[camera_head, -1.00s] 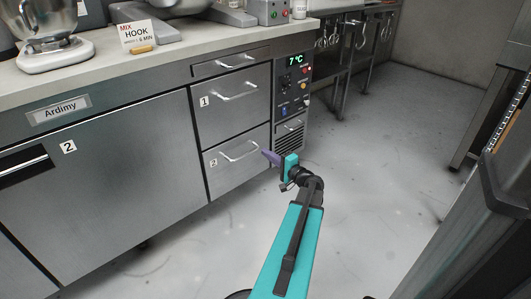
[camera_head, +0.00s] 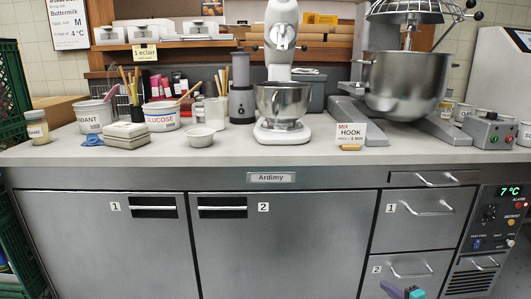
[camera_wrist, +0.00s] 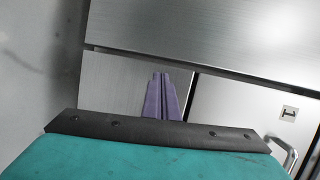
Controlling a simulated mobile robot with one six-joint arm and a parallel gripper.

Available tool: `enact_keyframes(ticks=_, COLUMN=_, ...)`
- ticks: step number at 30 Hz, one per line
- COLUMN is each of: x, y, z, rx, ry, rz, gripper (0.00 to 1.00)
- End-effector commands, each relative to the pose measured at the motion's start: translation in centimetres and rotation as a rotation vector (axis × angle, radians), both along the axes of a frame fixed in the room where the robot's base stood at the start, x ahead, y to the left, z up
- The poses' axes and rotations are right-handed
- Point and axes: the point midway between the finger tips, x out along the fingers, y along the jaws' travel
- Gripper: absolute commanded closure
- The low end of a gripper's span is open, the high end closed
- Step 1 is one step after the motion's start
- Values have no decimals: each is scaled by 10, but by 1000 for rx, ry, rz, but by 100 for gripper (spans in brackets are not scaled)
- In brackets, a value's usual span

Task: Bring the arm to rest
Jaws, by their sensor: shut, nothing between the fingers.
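My gripper (camera_head: 391,289) shows at the bottom edge of the head view, with purple fingers and a teal body. It appears in front of the lower right drawer (camera_head: 421,284), marked 2, below that drawer's handle. The rest of my arm is out of the picture. In the wrist view my gripper's purple fingers (camera_wrist: 161,98) lie together with nothing between them. Steel fronts (camera_wrist: 225,35) stand beyond them; I cannot tell how large the gap is.
A steel counter (camera_head: 330,182) spans the head view, with doors and drawers closed. On top stand a white stand mixer (camera_head: 283,133), a large mixer bowl (camera_head: 402,84), tubs and jars. A green crate (camera_head: 12,90) is at the left. A control panel (camera_head: 497,212) is at the right.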

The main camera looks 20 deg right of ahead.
Motion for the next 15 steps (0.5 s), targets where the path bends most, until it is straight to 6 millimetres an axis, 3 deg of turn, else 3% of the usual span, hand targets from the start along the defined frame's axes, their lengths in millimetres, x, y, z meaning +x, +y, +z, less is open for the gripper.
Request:
enact_keyframes(ticks=1, x=11, y=21, z=2, rx=5, ry=29, rz=42, gripper=100)
enact_keyframes(ticks=6, x=38, y=85, z=-14, rx=13, ry=128, rz=176, gripper=100)
enact_keyframes(ticks=15, x=60, y=197, z=-38, rx=8, ry=309, rz=408, gripper=100)
